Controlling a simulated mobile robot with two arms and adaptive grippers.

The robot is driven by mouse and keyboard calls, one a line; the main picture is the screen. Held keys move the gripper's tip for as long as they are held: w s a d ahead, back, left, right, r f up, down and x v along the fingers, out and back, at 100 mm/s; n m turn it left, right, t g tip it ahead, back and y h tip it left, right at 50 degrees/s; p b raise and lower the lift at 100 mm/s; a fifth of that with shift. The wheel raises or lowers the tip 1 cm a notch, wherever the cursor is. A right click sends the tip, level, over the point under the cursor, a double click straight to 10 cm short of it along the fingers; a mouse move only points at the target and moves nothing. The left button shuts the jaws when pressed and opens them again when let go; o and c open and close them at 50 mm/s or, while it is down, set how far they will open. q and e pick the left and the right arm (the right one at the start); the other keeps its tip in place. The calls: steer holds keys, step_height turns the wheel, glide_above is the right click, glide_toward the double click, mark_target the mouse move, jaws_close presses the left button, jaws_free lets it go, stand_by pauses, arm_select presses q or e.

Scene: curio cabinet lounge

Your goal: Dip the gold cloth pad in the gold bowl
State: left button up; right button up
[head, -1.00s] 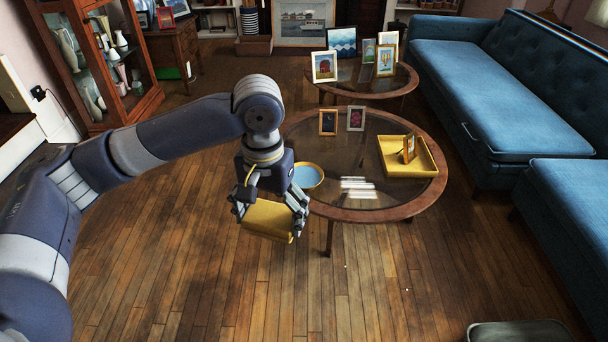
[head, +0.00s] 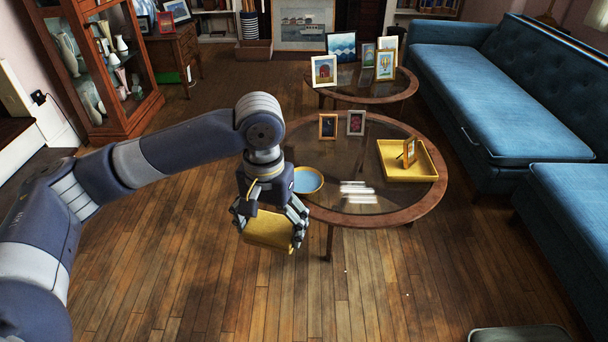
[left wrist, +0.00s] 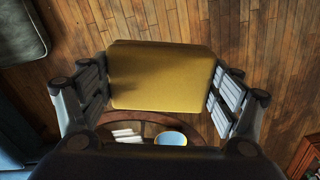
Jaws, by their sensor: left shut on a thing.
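My left gripper (head: 270,226) is shut on the gold cloth pad (head: 267,231), with fingers at two opposite sides of it. The pad is held in the air over the wood floor, in front of the near round table's left edge. In the left wrist view the pad (left wrist: 162,75) lies between the two fingers. The gold bowl (head: 321,188), with light blue inside, stands on the left part of the near table, just right of my gripper. In the left wrist view the bowl (left wrist: 171,138) shows partly at the bottom. My right gripper is not in view.
The near round glass table (head: 385,216) has a wooden rim. On it are a yellow tray (head: 432,172) holding a small frame and two more frames (head: 328,126) at the back. A second table (head: 408,90) with several frames stands behind. A blue sofa (head: 480,100) is at right.

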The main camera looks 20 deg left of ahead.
mark_target(272, 236)
arm_select(q)
steer(key=shift+f, duration=1.5)
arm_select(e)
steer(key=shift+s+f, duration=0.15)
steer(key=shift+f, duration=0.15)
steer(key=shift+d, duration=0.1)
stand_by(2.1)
